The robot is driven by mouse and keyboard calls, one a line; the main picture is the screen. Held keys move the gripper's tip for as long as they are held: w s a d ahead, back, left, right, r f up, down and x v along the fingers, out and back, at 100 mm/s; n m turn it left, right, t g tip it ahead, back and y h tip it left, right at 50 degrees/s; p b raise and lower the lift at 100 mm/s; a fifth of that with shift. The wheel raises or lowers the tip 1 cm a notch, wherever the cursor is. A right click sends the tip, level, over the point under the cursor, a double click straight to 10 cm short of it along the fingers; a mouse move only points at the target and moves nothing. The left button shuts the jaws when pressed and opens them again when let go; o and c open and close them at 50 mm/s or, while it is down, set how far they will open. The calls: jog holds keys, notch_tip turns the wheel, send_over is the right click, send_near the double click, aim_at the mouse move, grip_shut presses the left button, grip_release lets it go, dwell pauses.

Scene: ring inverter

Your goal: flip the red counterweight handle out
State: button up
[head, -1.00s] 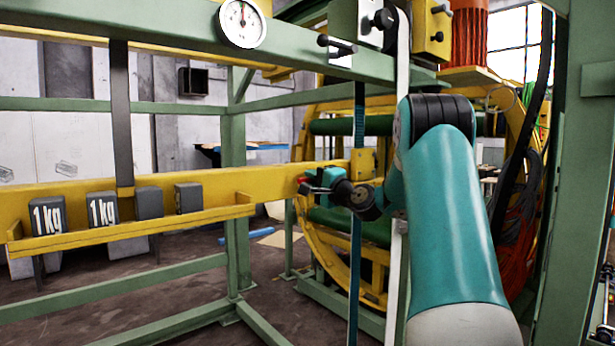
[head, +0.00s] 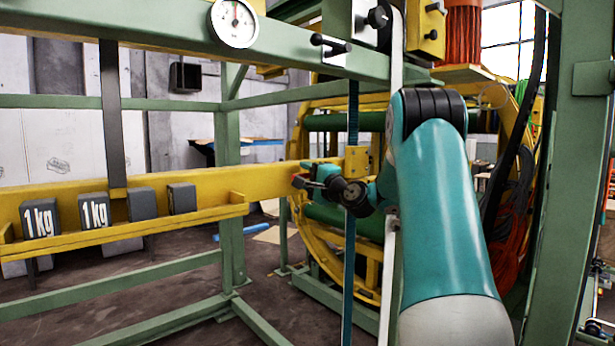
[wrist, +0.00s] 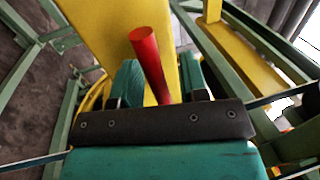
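The red counterweight handle (wrist: 149,64) is a round red bar in the wrist view. It stands out in front of the yellow beam (wrist: 110,35). My gripper (wrist: 159,82) has its two teal fingers on either side of the handle, with a visible gap on each side, so it looks open around it. The handle's lower end is hidden behind the dark plate of my gripper. In the head view my gripper (head: 304,177) is at the right part of the yellow beam (head: 270,178); the handle is too small to make out clearly there.
Dark weights (head: 94,210), some marked 1 kg, stand on a yellow ledge (head: 130,232) at left. A green frame rail (head: 290,55) with a dial gauge (head: 233,23) runs above. A dark vertical strap (head: 352,120) passes close to my gripper. A green post (head: 590,150) stands at right.

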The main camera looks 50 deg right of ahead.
jog(key=shift+f, duration=0.15)
jog(key=b+v, duration=1.1)
jog(key=v, duration=0.6)
jog(key=shift+s, duration=0.2)
jog(key=shift+a, duration=0.1)
